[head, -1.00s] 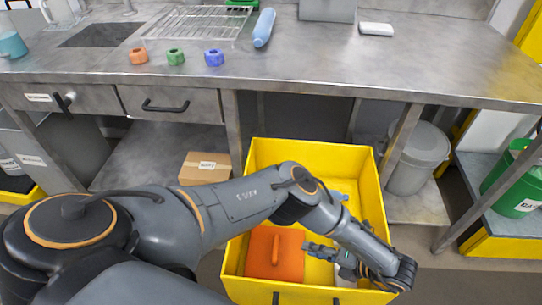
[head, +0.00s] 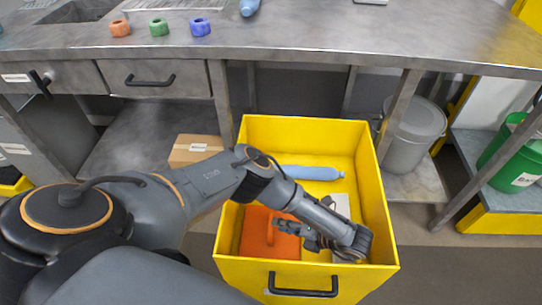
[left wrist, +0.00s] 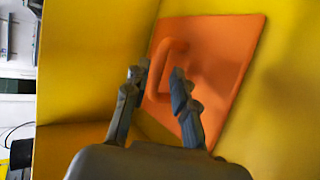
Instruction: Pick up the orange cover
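The orange cover (head: 262,236) is a flat square plate with a raised handle, lying in the left part of the yellow bin (head: 375,200). My left gripper (head: 285,223) reaches into the bin from above, its fingers pointing left over the cover's right side. In the left wrist view the cover (left wrist: 215,60) lies beyond the fingertips, and its handle (left wrist: 168,60) shows just past them. The left gripper (left wrist: 158,78) is open, with a gap between its fingers and nothing held. I cannot tell whether the fingers touch the cover. My right gripper is not in view.
The bin also holds a blue bottle (head: 312,173) and a pale item (head: 341,205). A grey bucket (head: 412,135) is right of the bin.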

